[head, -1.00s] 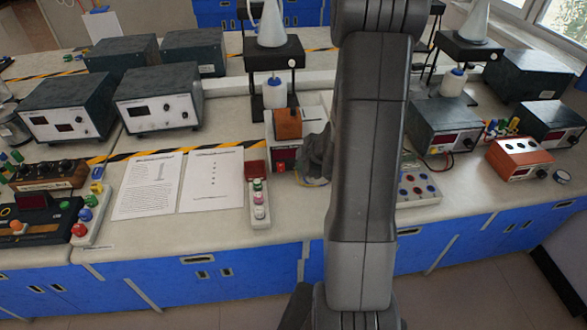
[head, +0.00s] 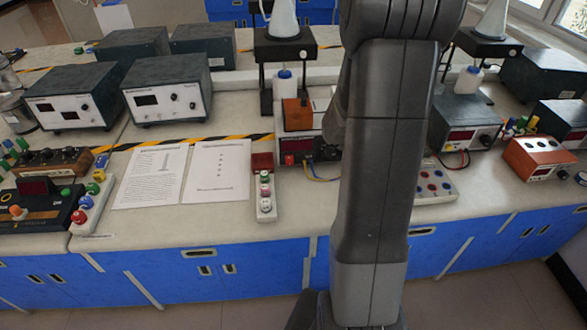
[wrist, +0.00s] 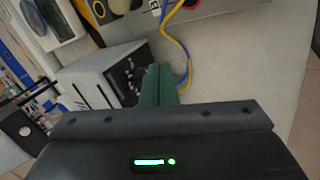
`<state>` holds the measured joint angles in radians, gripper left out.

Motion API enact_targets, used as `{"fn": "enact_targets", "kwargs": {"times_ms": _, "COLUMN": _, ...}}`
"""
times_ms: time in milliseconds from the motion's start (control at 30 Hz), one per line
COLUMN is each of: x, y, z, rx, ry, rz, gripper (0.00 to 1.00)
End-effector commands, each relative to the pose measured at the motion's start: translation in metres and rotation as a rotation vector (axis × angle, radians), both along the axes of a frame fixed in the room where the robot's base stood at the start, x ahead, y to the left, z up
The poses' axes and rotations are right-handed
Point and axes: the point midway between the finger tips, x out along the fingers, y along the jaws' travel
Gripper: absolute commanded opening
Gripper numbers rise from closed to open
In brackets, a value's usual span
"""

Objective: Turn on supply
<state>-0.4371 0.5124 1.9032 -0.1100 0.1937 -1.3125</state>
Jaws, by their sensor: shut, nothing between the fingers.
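A small supply (head: 297,145) with a dark red display stands mid-bench in the head view, with an orange-brown box (head: 297,115) on top. A red switch (head: 290,159) shows at its lower left front. Blue and yellow leads (head: 322,178) come from its lower front. My arm covers its right side and hides most of my gripper there. In the wrist view my gripper's green fingers (wrist: 159,74) are shut together and empty. Blue and yellow leads (wrist: 181,50) pass just beyond them. A pale box with dark knobs (wrist: 105,75) is to their left. Contact cannot be told.
Two white-fronted instruments (head: 165,98) stand at the back left. Papers (head: 150,178) and a narrow strip of buttons (head: 265,197) lie left of the supply. A terminal board (head: 434,182) and an orange meter (head: 538,157) are to the right. The bench front before the papers is clear.

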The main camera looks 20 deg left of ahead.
Motion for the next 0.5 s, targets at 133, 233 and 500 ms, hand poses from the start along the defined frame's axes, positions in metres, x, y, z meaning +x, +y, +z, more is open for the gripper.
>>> {"fn": "enact_targets", "kwargs": {"times_ms": 133, "x": -0.015, "y": 0.01, "z": -0.011, "rx": 0.027, "ry": 0.06, "rz": 0.022, "gripper": 0.0}}
{"fn": "enact_targets", "kwargs": {"times_ms": 233, "x": -0.028, "y": 0.021, "z": -0.015, "rx": 0.061, "ry": 0.103, "rz": 0.051, "gripper": 0.0}}
{"fn": "enact_targets", "kwargs": {"times_ms": 500, "x": -0.059, "y": 0.066, "z": -0.015, "rx": 0.199, "ry": 0.187, "rz": 0.171, "gripper": 0.0}}
